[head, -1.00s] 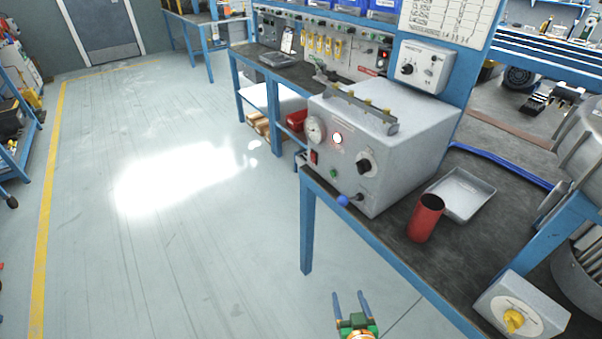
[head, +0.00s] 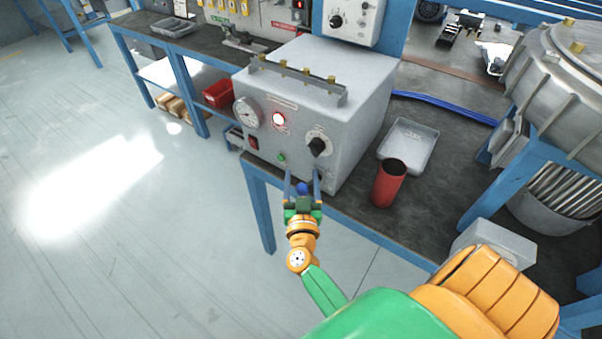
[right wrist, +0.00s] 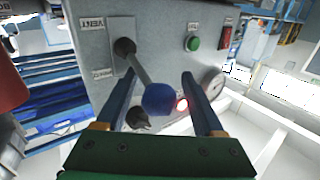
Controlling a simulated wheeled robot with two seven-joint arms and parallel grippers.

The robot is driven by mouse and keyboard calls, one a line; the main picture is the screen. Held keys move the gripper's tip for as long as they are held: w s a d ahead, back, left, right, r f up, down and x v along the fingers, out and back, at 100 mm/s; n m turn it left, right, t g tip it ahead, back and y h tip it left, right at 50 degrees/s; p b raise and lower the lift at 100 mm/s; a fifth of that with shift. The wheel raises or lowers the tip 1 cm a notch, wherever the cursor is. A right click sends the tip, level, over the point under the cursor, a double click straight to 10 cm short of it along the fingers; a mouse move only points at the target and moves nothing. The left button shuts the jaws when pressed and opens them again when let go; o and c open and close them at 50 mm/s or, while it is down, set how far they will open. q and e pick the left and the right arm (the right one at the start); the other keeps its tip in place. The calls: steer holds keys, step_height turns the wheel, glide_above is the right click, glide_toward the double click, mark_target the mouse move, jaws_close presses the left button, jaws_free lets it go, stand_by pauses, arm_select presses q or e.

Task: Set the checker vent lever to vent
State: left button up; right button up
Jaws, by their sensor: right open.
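The checker (head: 320,90) is a grey box on the bench with a gauge, a lit lamp and a black knob on its front. Its vent lever is a metal rod (right wrist: 141,68) with a blue ball end (right wrist: 158,98), low on the front face. The blue ball also shows in the head view (head: 302,188). A VENT label (right wrist: 92,26) is beside the lever's pivot; a second label (right wrist: 103,73) is too small to read. My right gripper (head: 302,173) is open, with a finger on either side of the ball and gaps visible in the wrist view (right wrist: 158,76). My left gripper is out of view.
A red cup (head: 388,185) and a grey tray (head: 408,145) stand on the bench right of the checker. A grey box (head: 492,243) is partly behind my right arm. A large metal housing (head: 565,70) stands at the right. The floor at left is clear.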

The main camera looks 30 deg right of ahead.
steer(key=shift+s+a+r, duration=0.1)
steer(key=shift+s, duration=0.05)
steer(key=c, duration=1.1)
jaws_close()
